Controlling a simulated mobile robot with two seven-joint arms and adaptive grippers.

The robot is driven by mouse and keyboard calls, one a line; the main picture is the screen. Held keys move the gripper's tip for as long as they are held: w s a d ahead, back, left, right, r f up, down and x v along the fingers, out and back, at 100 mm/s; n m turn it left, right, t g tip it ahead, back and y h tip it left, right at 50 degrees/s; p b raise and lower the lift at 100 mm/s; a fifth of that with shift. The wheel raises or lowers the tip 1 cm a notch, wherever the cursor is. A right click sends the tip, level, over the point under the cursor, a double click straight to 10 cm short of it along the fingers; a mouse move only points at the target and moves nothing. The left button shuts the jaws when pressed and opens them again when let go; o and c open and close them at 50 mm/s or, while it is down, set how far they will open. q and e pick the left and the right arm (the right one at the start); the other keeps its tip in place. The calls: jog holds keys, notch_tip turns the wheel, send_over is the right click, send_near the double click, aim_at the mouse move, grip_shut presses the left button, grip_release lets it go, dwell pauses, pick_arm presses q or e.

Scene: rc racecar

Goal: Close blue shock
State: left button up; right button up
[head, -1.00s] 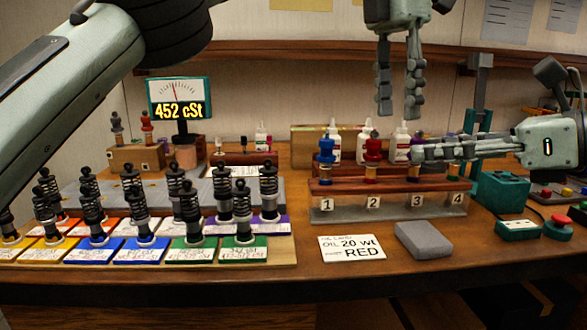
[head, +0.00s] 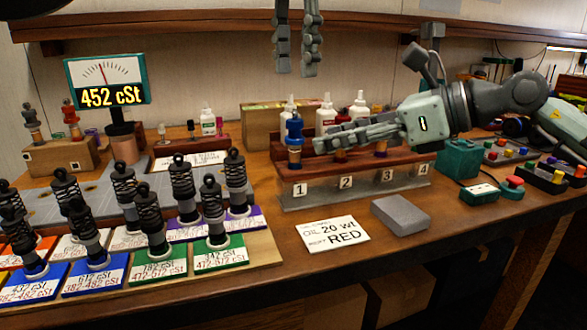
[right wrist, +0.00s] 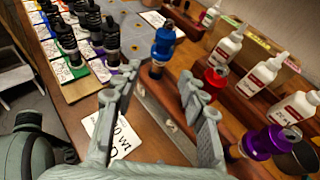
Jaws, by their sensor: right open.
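The blue shock (head: 294,138) stands upright in slot 1 of the wooden rack (head: 372,181). Its blue top also shows in the right wrist view (right wrist: 162,45), just past my fingertips. My right gripper (head: 320,141) reaches in from the right above the rack, just right of the blue shock and in front of the red one. In the right wrist view its fingers (right wrist: 150,90) are spread, with nothing between them. The red shock (right wrist: 214,78) is beside the right-hand finger. My left gripper (head: 297,70) hangs high above the rack, fingers apart and empty.
The purple-topped shock (right wrist: 265,142) is further along the rack. White bottles (head: 326,113) stand behind it. A grey block (head: 400,213) and a card reading "20 wt RED" (head: 332,235) lie in front. Several black spring shocks (head: 210,205) crowd the left. The meter (head: 107,82) reads 452 cSt.

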aim_at(277, 163)
jog(key=x, duration=1.2)
grip_shut()
